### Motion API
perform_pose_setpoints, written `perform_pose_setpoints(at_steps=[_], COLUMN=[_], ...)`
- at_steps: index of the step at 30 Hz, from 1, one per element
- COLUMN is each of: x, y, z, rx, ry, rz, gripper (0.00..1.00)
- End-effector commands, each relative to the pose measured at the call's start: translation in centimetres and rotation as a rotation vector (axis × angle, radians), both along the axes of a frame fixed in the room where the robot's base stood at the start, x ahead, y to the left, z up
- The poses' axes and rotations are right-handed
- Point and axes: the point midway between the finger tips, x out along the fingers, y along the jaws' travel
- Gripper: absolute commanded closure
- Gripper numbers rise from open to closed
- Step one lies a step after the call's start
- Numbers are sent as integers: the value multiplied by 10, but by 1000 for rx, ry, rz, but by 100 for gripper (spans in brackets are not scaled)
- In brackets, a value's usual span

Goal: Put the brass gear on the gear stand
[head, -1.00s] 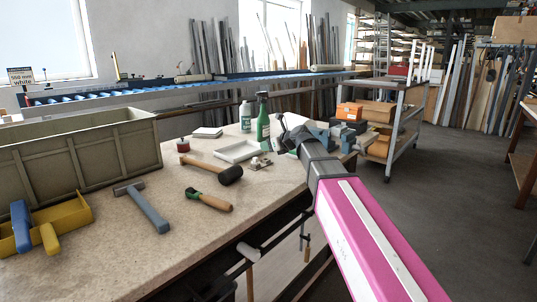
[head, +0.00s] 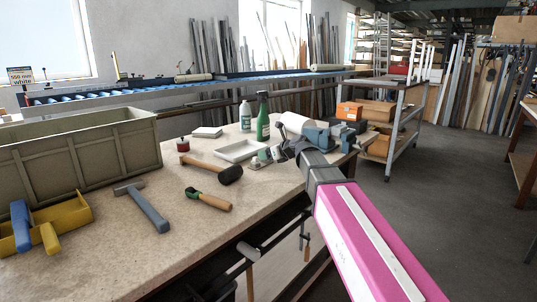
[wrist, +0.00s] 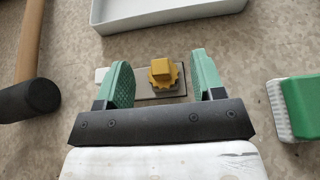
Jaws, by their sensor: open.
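The brass gear (wrist: 163,72), yellow and toothed with a square block on top, shows in the wrist view over a small dark grey plate (wrist: 145,84). A grey piece shows just under its near edge. I cannot tell whether this plate is the gear stand or how the gear is seated. My gripper (wrist: 164,75) is open, with one green finger on each side of the gear and a visible gap at both sides. In the head view my gripper (head: 268,155) is low over the bench by the mallet head, largely hiding the gear.
A white tray (head: 240,151) lies just beyond, and a mallet (head: 230,174) lies to the left. A green and white item (wrist: 300,105) is at right in the wrist view.

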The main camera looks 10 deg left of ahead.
Motion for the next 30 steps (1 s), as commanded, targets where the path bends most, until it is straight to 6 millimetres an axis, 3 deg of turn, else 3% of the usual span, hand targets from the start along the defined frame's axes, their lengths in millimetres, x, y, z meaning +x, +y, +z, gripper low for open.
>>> perform_pose_setpoints(at_steps=[7, 21, 30], x=[-8, -53, -62], y=[-10, -78, -93], z=[7, 41, 49], rx=[0, 0, 0], ry=[0, -1, 0], rz=[-1, -2, 0], gripper=[38, 38, 38])
